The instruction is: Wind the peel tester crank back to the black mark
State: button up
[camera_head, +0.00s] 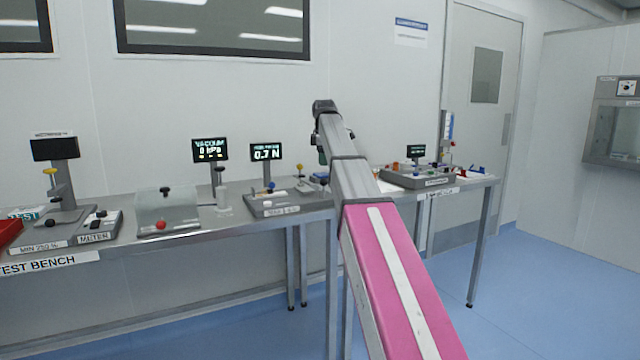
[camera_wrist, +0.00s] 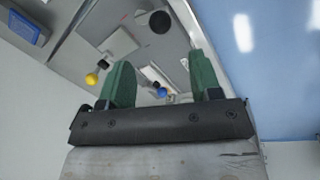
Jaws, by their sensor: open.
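The likely peel tester (camera_head: 290,206) is a low grey unit on the bench, left of my arm, with a display (camera_head: 266,152) reading 0.7 N. A small blue knob shows on it (camera_head: 270,187); I cannot tell whether it is the crank knob. My gripper (camera_head: 322,155) is above the right end of this unit, mostly hidden by my arm. In the wrist view my gripper (camera_wrist: 160,62) has its two green fingers apart, with nothing held between them. Beyond them are a blue ball (camera_wrist: 161,92), a yellow ball (camera_wrist: 92,79) and a black disc (camera_wrist: 159,22). The black mark cannot be made out.
A clear-covered box with a red knob (camera_head: 160,225), a vacuum display (camera_head: 210,150) and a meter (camera_head: 98,224) stand left along the bench. Another grey device (camera_head: 418,180) stands right of my arm. The blue floor (camera_head: 540,270) is open at right.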

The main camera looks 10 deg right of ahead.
aim_at(324, 182)
jog(key=f, duration=0.3)
jog(key=w+f, duration=0.1)
jog(key=f, duration=0.3)
jog(key=w+f, duration=0.1)
jog(key=f, duration=0.2)
jog(key=shift+d+f, duration=0.15)
jog(key=c, duration=0.9)
